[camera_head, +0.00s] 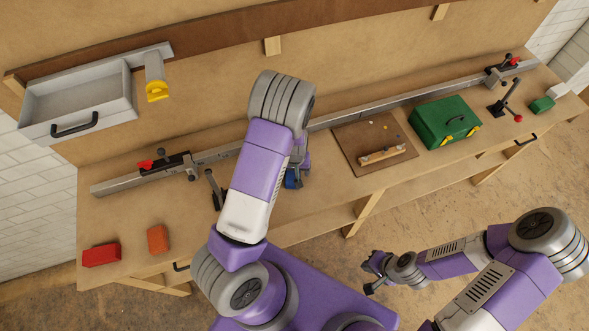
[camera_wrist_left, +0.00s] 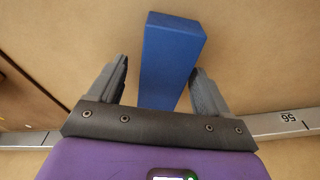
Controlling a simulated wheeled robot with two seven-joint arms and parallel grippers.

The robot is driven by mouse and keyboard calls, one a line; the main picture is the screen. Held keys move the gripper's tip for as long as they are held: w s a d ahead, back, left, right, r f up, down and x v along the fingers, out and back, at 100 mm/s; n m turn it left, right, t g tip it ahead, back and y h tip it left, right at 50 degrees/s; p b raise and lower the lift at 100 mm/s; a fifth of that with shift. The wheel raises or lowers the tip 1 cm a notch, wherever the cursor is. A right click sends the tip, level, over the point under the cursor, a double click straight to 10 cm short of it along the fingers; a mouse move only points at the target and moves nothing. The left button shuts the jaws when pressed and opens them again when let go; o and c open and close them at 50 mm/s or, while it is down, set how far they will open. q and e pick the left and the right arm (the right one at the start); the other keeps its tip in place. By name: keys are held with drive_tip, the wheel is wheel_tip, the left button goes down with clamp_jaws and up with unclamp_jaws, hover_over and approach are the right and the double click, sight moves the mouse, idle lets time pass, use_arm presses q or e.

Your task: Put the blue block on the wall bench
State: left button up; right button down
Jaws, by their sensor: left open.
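The blue block (camera_head: 291,180) is on the wooden wall bench (camera_head: 118,215), mostly hidden in the head view behind my left arm. In the left wrist view the blue block (camera_wrist_left: 170,58) lies between the two fingers of my left gripper (camera_wrist_left: 158,92). The fingers are spread, one on each side of the block, and gaps show beside it. In the head view my left gripper (camera_head: 298,172) is partly hidden by its own arm. My right gripper (camera_head: 371,274) is in front of the bench, over the floor, with fingers apart and nothing between them.
A red block (camera_head: 101,255) and an orange block (camera_head: 157,239) lie at the bench's left end. A brown board (camera_head: 350,135), a green toolbox (camera_head: 445,124) and a small green block (camera_head: 542,104) are to the right. A metal rail (camera_head: 225,152) with clamps runs along the back.

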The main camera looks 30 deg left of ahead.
sight(294, 175)
use_arm(q)
drive_tip(key=shift+r, duration=0.15)
drive_tip(key=shift+r, duration=0.3)
wheel_tip(294, 175, up, 12)
drive_tip(key=s+p, duration=0.1)
drive_tip(key=p, duration=0.1)
drive_tip(key=shift+s+d+f, duration=0.2)
drive_tip(key=shift+d+f, duration=0.05)
drive_tip(key=shift+d, duration=0.1)
